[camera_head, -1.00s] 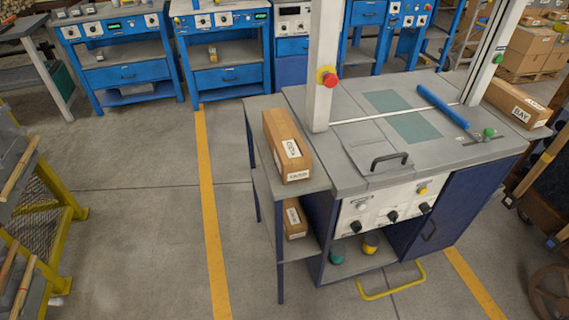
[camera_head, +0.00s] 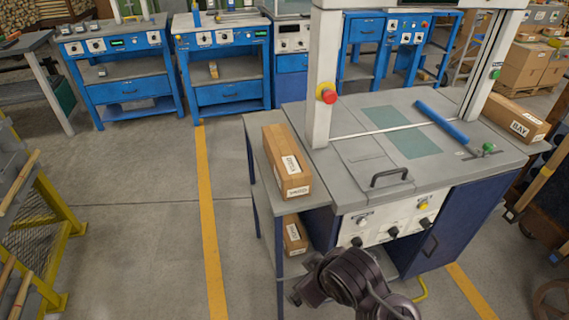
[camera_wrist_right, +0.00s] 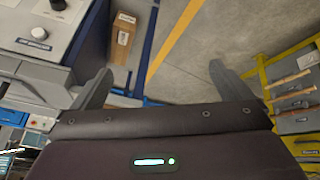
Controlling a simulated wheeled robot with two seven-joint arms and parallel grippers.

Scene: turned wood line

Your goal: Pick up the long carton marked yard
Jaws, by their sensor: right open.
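A long brown carton (camera_head: 286,162) lies on the grey side shelf to the left of the machine, with white labels on its top and near end. The label lettering is too small to read surely. A second carton (camera_head: 294,234) sits on the lower shelf beneath it, partly hidden. A third carton (camera_head: 515,121), marked BAY, lies at the machine's right. My right arm shows at the bottom of the head view, in front of the machine. In the right wrist view my right gripper (camera_wrist_right: 160,82) is open and empty, with a labelled carton (camera_wrist_right: 121,46) beyond its fingers. My left gripper is out of view.
The machine (camera_head: 358,184) has a handle, a knob panel and upright posts. A blue bar (camera_head: 442,122) lies on its top. A yellow-framed rack (camera_head: 45,215) stands at left. Open floor with a yellow line (camera_head: 209,220) lies between them.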

